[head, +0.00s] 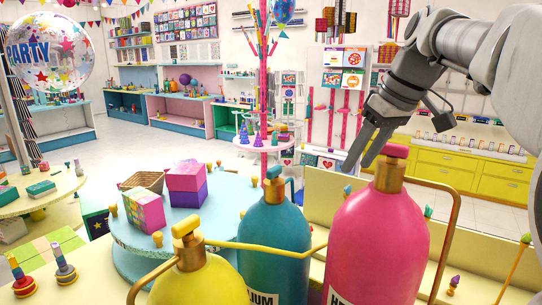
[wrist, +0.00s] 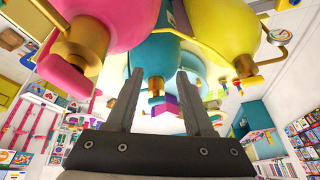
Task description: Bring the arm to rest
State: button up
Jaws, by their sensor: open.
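My arm reaches in from the right in the head view. My gripper (head: 362,160) points down and left, just behind the valve of the pink helium tank (head: 377,240). In the wrist view my gripper (wrist: 158,80) has its two fingers apart with nothing held between them. That view is upside down. The teal tank (head: 273,238) and the yellow tank (head: 200,282) stand left of the pink one in the head view. The wrist view also shows the pink tank (wrist: 110,22), the teal tank (wrist: 153,45) and the yellow tank (wrist: 222,25). I cannot tell whether a finger touches anything.
A round blue table (head: 185,215) behind the tanks holds gift boxes (head: 187,180). A clear PARTY balloon (head: 48,50) floats at the upper left. A pink stand (head: 264,100) rises behind the table. Yellow drawers (head: 445,175) line the right wall. White floor (head: 150,145) is open at the back left.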

jog(key=s+a+f+m+t+h+b, duration=0.2)
jog(key=s+f+m+b, duration=0.3)
jog(key=s+f, duration=1.7)
jog(key=shift+f+m+h, duration=0.25)
jog(key=shift+m+h, duration=0.35)
jog(key=shift+d, duration=0.1)
